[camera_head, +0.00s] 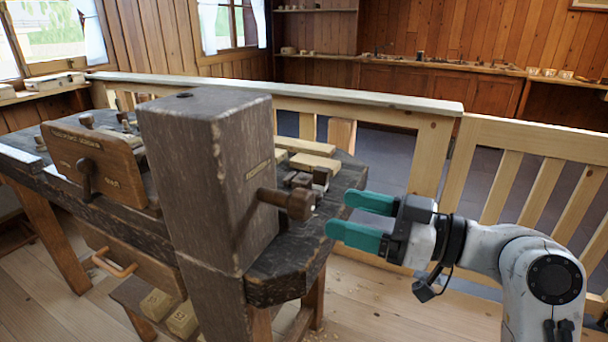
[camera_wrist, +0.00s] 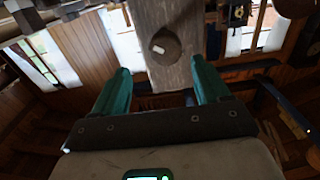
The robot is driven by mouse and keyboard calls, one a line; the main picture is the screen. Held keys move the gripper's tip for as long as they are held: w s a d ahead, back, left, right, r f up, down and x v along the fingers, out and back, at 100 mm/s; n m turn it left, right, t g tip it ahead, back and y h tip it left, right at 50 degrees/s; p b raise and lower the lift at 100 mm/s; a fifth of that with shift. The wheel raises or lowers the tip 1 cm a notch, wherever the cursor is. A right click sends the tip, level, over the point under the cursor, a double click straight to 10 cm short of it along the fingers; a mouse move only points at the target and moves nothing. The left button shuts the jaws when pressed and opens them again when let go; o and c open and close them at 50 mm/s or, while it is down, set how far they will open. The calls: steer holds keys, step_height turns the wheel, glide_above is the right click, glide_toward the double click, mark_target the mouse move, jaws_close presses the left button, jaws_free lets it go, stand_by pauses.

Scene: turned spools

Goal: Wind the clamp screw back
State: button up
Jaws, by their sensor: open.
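A wooden screw with a round knob (camera_head: 297,204) sticks out of the right face of a thick grey-brown wooden post (camera_head: 205,190). In the wrist view the knob (camera_wrist: 166,47) is seen end-on, with a small pale mark, against the grey post face (camera_wrist: 157,14). My gripper (camera_head: 337,213) has teal fingers, spread open and pointing left at the knob. It is a short way to the right of the knob, apart from it and empty. In the wrist view the knob lies ahead, between the lines of the two fingers (camera_wrist: 160,66).
The dark workbench (camera_head: 275,260) carries several small blocks. An upright wooden board (camera_head: 95,165) with lettering and a dark handle (camera_head: 84,178) stands at its left. A pale wooden railing (camera_head: 435,155) runs behind my gripper. Floor in front is open.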

mark_target(311, 207)
steer(key=w+a+m+p, duration=0.1)
steer(key=a+m+p, duration=0.5)
steer(key=m+p, duration=0.1)
steer(key=w+a+m+p, duration=0.1)
steer(key=a+m+p, duration=0.2)
steer(key=p, duration=0.1)
steer(key=shift+w+a+m, duration=0.2)
steer(key=shift+w+m, duration=0.1)
steer(key=shift+w, duration=0.05)
steer(key=c, duration=1)
steer(key=shift+f+n+b, duration=0.35)
steer(key=shift+n+b, duration=0.35)
steer(key=shift+b, duration=0.5)
steer(key=shift+r+n+b, duration=0.1)
steer(key=shift+n+b, duration=0.6)
steer(key=shift+b, duration=0.15)
steer(key=shift+c, duration=0.2)
steer(key=shift+r+n, duration=0.2)
steer(key=shift+n, duration=0.2)
